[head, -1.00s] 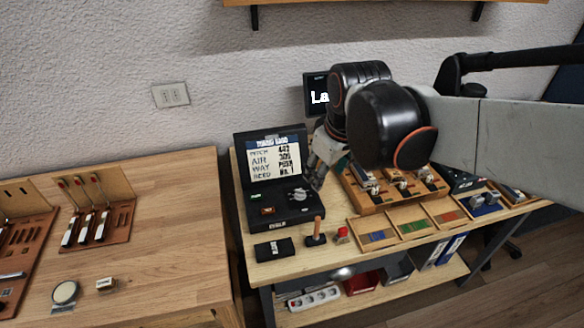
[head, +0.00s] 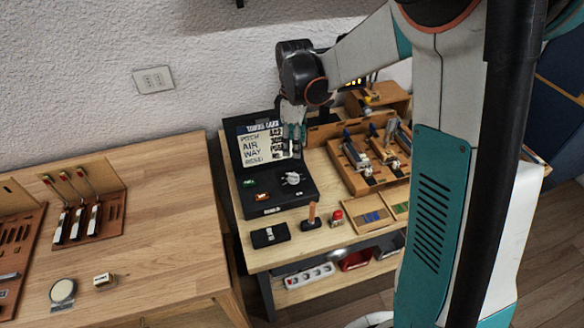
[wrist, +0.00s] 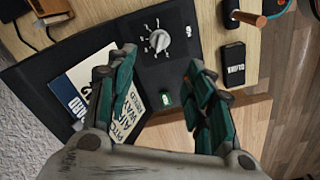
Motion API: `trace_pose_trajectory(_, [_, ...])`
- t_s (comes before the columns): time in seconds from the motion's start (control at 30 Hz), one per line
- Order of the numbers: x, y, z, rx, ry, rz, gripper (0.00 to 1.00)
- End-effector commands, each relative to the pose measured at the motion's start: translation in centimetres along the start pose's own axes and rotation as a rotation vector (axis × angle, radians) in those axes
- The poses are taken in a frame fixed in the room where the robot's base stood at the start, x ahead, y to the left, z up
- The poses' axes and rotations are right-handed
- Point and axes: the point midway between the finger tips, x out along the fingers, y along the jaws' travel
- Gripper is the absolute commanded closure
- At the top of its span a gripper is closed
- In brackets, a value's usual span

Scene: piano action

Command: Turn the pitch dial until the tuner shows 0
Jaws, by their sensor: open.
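The pitch dial is a light grey ribbed knob (head: 292,178) on the black tuning case (head: 262,206) on the right-hand bench. In the wrist view the dial (wrist: 158,40) lies beyond and between the fingertips, with a scale printed around it. My gripper (head: 291,152) is open and empty above the case, in front of its lid; it also shows in the wrist view (wrist: 160,72). It does not appear to touch the dial. The tuner's display is hidden behind my arm; only a sliver of lit characters shows. The lid card (head: 258,143) is partly covered by my gripper.
A small black box (head: 270,235), a wooden-handled tool (head: 312,215) and a red-topped item (head: 336,218) stand in front of the case. A wooden rack (head: 370,160) stands to its right. The left bench (head: 160,210) has wide bare room.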

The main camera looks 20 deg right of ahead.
Motion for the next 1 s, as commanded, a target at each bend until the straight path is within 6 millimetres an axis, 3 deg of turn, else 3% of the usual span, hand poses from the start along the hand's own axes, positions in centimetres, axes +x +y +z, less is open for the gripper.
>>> trace_pose_trajectory(0.6, [11.1, 0.0, 0.0, 0.002, 0.001, 0.001, 0.52])
trace_pose_trajectory(0.8, [12.7, 0.0, 0.0, 0.002, 0.001, 0.001, 0.52])
trace_pose_trajectory(1.0, [13.0, 0.0, 0.0, 0.003, 0.001, 0.001, 0.52])
